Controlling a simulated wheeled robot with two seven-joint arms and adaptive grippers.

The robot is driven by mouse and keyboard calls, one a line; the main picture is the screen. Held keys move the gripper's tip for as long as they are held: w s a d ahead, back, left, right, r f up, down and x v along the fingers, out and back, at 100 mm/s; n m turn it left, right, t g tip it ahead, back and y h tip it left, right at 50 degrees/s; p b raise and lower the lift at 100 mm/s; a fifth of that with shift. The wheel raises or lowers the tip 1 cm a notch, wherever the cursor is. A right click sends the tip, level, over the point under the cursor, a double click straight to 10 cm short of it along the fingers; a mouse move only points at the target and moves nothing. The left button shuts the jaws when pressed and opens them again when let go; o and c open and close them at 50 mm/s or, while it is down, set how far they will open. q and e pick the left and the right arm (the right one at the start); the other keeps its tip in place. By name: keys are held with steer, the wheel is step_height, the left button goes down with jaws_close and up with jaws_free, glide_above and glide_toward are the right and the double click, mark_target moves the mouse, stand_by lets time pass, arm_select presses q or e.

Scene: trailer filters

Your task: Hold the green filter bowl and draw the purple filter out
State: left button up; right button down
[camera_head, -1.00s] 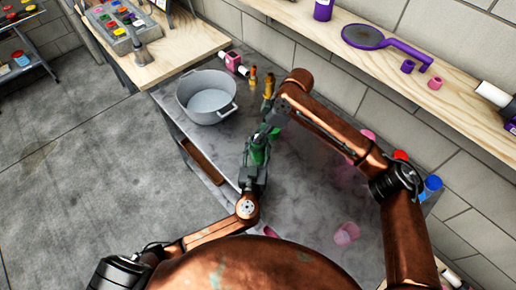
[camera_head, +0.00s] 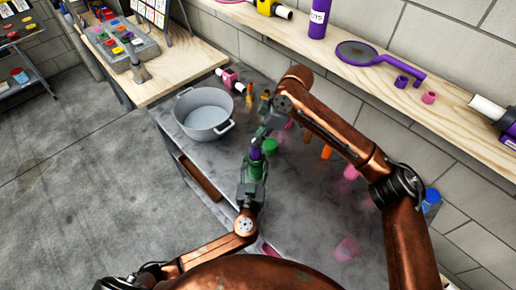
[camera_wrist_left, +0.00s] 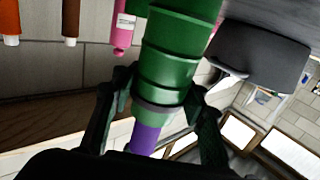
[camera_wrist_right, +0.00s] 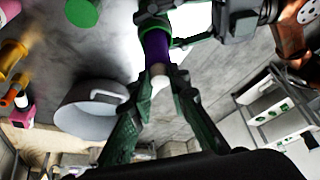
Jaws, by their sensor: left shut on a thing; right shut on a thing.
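The green filter bowl (camera_head: 257,170) is upright above the grey table, with my left gripper (camera_head: 253,183) shut around it. In the left wrist view the bowl (camera_wrist_left: 178,60) shows large between the fingers (camera_wrist_left: 160,105). The purple filter (camera_head: 256,151) stands up out of the bowl's open end; its lower part is hidden inside. It also shows in the right wrist view (camera_wrist_right: 156,48), above the bowl's green rim. My right gripper (camera_head: 263,132) is shut on the filter's upper end, with a pale tip between its fingers.
A grey pot (camera_head: 205,134) stands at the table's far left. A green cap (camera_head: 270,146) lies just right of the bowl. A wooden shelf (camera_head: 460,117) with a purple wrench (camera_head: 405,72) runs along the wall.

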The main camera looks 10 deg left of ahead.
step_height(320, 180, up, 11)
steer(key=shift+r, duration=0.15)
arm_select(q)
steer(key=o, duration=1.4)
steer(key=shift+c, duration=0.2)
steer(key=s+d, duration=0.1)
steer(key=s, duration=1.1)
steer(key=shift+d, duration=0.25)
